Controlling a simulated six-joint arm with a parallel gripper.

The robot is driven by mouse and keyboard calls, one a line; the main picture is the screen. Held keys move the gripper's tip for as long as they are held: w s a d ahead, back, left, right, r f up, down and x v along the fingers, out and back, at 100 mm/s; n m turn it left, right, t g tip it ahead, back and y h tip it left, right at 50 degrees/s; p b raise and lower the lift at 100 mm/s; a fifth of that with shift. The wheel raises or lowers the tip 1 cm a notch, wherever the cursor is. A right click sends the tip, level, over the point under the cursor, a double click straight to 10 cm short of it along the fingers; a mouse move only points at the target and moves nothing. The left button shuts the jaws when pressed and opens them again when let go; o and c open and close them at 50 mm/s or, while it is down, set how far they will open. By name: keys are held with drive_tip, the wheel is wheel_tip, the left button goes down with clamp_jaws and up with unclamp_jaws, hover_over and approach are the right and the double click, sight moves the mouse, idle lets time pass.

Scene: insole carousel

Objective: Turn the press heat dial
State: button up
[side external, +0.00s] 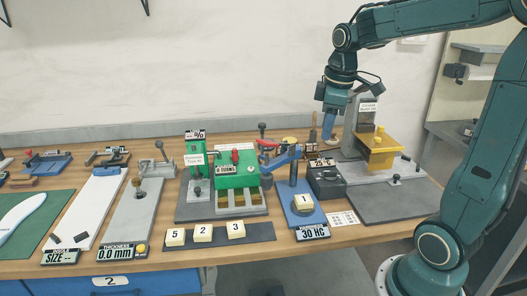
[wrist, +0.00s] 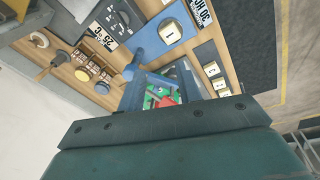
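A black control box (side external: 326,182) with a knob on top stands on the bench, between the blue tester and the grey press base. It is at the top of the wrist view, where its round dial (wrist: 124,17) shows. A small display reading about 25 (side external: 322,162) sits behind it, and it also shows in the wrist view (wrist: 104,38). The press (side external: 381,150) has a yellow block and a grey column, right of the box. My gripper (side external: 329,128) hangs above the bench behind the box, apart from it. Its fingers look apart and empty in the wrist view (wrist: 163,90).
A blue tester (side external: 300,208) with a raised arm and a 30 HC display stands left of the box. A green machine (side external: 236,170) is farther left, with numbered blocks (side external: 203,233) in front. Handled tools (side external: 312,135) stand at the back. The grey plate (side external: 395,205) at right is mostly clear.

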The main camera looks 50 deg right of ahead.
sight(330, 175)
drive_tip(key=w+d+f+n+g, duration=0.1)
drive_tip(key=d+f, duration=0.4)
drive_tip(key=d, duration=0.6)
drive_tip(key=shift+w+n+g+y, duration=0.4)
drive_tip(key=shift+w+n, duration=0.3)
drive_tip(key=shift+w, duration=0.1)
drive_tip(key=shift+d+f, duration=0.1)
drive_tip(key=shift+f, duration=0.05)
wheel_tip(330, 175, down, 14)
drive_tip(key=shift+r, duration=0.2)
clamp_jaws()
